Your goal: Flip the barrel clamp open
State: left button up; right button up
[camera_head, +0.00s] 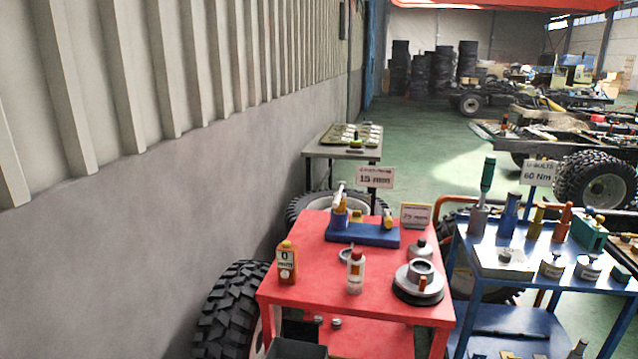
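A blue fixture (372,237) stands at the back of the red cart's top (318,244). It looks like the barrel clamp, but I cannot be sure. A short upright blue part with a pale, tilted piece (341,202) rises at its left end. A small yellowish part (388,219) stands at its right end. The fixture is too small in view to tell whether any clamp arm is open or shut. Neither of my grippers is in view.
On the red cart are a yellow-brown bottle (287,264), a white bottle with a red cap (355,272), a round grey metal part (418,280) and a small metal pot (419,249). A blue cart (462,259) with tools stands right. A grey wall (120,240) and tyre (225,310) are left.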

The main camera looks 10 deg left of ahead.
aim_at(338, 195)
jog(key=i+j, duration=0.3)
jog(key=j, duration=0.15)
jog(key=i+j, duration=0.3)
jog(key=i+u, duration=0.35)
jog(key=i+j+u, duration=0.1)
jog(key=u, duration=0.25)
jog(key=i+l+u, duration=0.1)
jog(key=i+u, duration=0.25)
jog(key=k, duration=0.05)
